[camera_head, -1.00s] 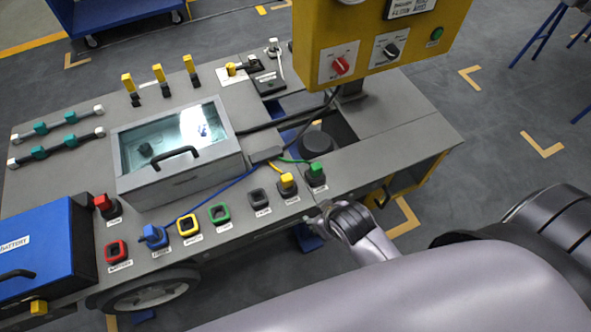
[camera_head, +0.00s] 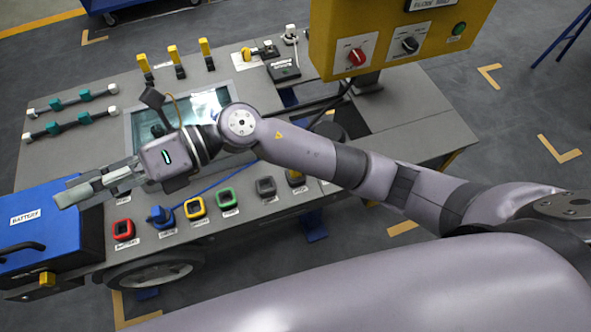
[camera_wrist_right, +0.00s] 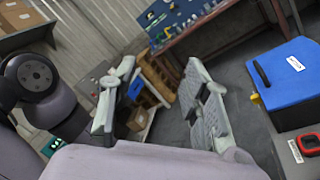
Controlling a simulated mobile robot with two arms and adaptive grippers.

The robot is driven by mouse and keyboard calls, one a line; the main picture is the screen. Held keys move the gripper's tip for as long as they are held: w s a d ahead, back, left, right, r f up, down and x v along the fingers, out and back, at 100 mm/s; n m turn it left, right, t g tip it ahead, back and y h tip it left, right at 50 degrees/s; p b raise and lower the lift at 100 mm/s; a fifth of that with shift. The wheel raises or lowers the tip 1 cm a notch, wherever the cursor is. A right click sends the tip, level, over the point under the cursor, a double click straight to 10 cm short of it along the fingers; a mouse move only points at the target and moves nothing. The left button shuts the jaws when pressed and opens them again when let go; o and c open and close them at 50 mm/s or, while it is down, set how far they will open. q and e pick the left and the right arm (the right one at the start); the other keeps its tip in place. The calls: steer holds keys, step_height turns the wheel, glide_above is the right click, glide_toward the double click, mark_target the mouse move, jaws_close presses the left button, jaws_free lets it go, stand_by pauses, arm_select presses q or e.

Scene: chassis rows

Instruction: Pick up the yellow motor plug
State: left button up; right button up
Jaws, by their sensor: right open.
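A yellow plug (camera_head: 296,177) stands at the right end of the front row of sockets on the grey chassis top, in the head view. My right forearm hides part of it, and its label cannot be read. My right gripper (camera_head: 65,191) is open and empty, above the blue battery box at the left, well away from this plug. In the right wrist view the two fingers (camera_wrist_right: 159,72) are spread with nothing between them. The yellow socket frame (camera_head: 195,208) in the front row is empty. My left gripper is out of view.
The blue battery box (camera_head: 48,240) also shows in the wrist view (camera_wrist_right: 290,80). A glass-lidded case (camera_head: 143,127) lies under my right arm. Yellow handles (camera_head: 175,56) stand at the back. A yellow switch panel (camera_head: 325,40) rises at the right.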

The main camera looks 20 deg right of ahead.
steer(key=d+f+n+h, duration=0.4)
steer(key=f+h, duration=0.2)
steer(key=f, duration=0.2)
steer(key=d+f+n+h, duration=0.4)
steer(key=f+h, duration=0.3)
steer(key=f, duration=0.1)
steer(key=w+d+f+t+h, duration=0.1)
steer(key=w+d+t+h, duration=0.1)
steer(key=w+d+h, duration=0.55)
steer(key=w+d+t+h, duration=0.3)
steer(key=w+d, duration=0.2)
steer(key=d, duration=0.6)
steer(key=p+x, duration=0.1)
steer(key=x, duration=1)
steer(key=shift+s+d+f, duration=0.2)
steer(key=shift+s, duration=0.05)
steer(key=shift+a+p+x, duration=0.2)
steer(key=shift+p+x, duration=0.2)
steer(key=shift+x, duration=1.05)
steer(key=shift+a+p+x, duration=0.2)
steer(key=shift+p+x, duration=0.15)
steer(key=shift+x, duration=1.15)
steer(key=shift+w+f, duration=0.1)
steer(key=shift+f, duration=0.05)
steer(key=shift+c, duration=0.3)
